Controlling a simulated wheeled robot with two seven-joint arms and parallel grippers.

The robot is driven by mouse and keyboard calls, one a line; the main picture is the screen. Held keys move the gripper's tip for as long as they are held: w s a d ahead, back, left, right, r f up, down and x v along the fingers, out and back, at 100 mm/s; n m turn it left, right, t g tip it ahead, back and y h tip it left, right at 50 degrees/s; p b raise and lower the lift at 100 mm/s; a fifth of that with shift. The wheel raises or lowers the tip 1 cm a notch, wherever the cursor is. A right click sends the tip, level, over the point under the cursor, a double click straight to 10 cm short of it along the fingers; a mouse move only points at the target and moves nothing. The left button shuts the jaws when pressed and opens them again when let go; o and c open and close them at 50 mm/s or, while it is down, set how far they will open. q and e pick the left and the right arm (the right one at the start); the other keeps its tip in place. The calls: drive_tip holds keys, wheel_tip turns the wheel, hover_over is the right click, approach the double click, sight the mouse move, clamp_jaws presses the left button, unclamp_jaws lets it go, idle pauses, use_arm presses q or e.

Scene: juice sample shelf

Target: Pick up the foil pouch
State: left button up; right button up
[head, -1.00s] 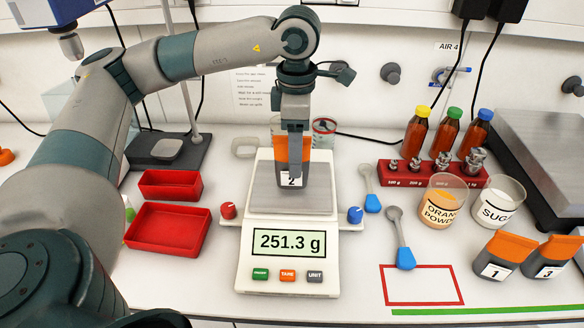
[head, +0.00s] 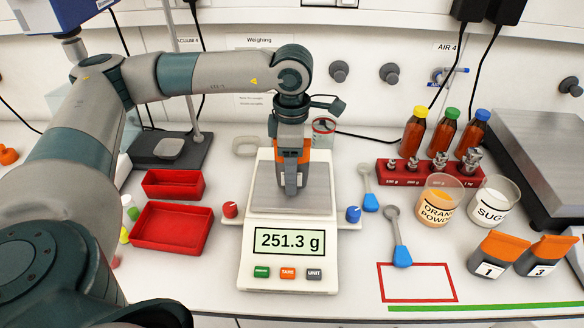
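A foil pouch with an orange top (head: 306,152) stands on the metal pan of the white scale (head: 248,265), whose display reads 251.3 g. My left gripper (head: 291,188) points down at the pan, with its fingers in front of this pouch and hiding most of it, including its label. The fingers are seen nearly edge-on, so I cannot tell whether they are open or shut on the pouch. Two more foil pouches with orange tops, marked 1 (head: 492,262) and 3 (head: 545,262), stand at the right front. My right gripper is not in view.
Red trays (head: 150,240) lie left of the scale. Right of it are two blue-handled spoons (head: 401,252), a beaker of orange powder (head: 437,210), a sugar beaker (head: 490,212), a red weight rack with bottles behind, and a red-outlined area (head: 418,285) that is empty.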

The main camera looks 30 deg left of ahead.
use_arm(q)
drive_tip(key=c, duration=1.4)
drive_tip(key=shift+r, duration=0.2)
drive_tip(key=shift+c, duration=0.2)
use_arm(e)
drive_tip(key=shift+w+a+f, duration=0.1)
